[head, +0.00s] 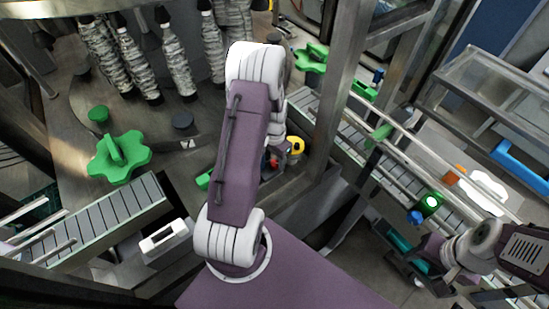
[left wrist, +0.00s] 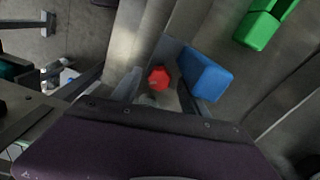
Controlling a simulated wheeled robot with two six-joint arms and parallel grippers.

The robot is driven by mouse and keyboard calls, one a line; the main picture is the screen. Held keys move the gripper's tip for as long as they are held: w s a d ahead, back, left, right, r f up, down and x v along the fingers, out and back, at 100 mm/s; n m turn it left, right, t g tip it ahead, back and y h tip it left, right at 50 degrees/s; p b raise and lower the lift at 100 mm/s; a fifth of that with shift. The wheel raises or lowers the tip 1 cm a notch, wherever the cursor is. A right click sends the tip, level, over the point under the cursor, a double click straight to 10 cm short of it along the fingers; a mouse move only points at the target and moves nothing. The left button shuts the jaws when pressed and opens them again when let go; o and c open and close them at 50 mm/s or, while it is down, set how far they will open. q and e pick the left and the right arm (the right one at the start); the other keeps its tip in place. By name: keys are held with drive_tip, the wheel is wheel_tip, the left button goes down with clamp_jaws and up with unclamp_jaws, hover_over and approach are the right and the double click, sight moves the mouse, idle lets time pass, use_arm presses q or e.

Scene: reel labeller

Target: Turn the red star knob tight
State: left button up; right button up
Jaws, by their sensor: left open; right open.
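The red star knob (left wrist: 159,78) shows in the left wrist view, between the two fingers of my left gripper (left wrist: 158,84). The fingers are apart, and I cannot tell whether either touches it. In the head view my left forearm hides most of that gripper; a small red patch (head: 273,163) beside the arm may be the knob. My right gripper (head: 403,268) is open at the lower right of the head view, far from the knob. I see nothing held in it.
A blue block (left wrist: 205,73) stands close right of the knob in the left wrist view. In the head view, a large green star handwheel (head: 119,158) is at left, a conveyor (head: 95,222) below it, and a metal post (head: 337,90) right of my left arm.

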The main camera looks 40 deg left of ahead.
use_arm(q)
drive_tip(key=shift+d, duration=0.1)
drive_tip(key=shift+c, duration=0.3)
drive_tip(key=shift+f, duration=0.1)
clamp_jaws()
drive_tip(key=shift+m, duration=0.4)
drive_tip(key=m+b, duration=0.1)
drive_tip(key=m, duration=0.2)
drive_tip(key=shift+m, duration=0.4)
drive_tip(key=m, duration=0.4)
drive_tip(key=shift+m+b, duration=0.3)
drive_tip(key=shift+b, duration=0.05)
drive_tip(key=m, duration=0.4)
drive_tip(key=m+b, duration=0.1)
drive_tip(key=m, duration=0.4)
drive_tip(key=shift+m, duration=0.4)
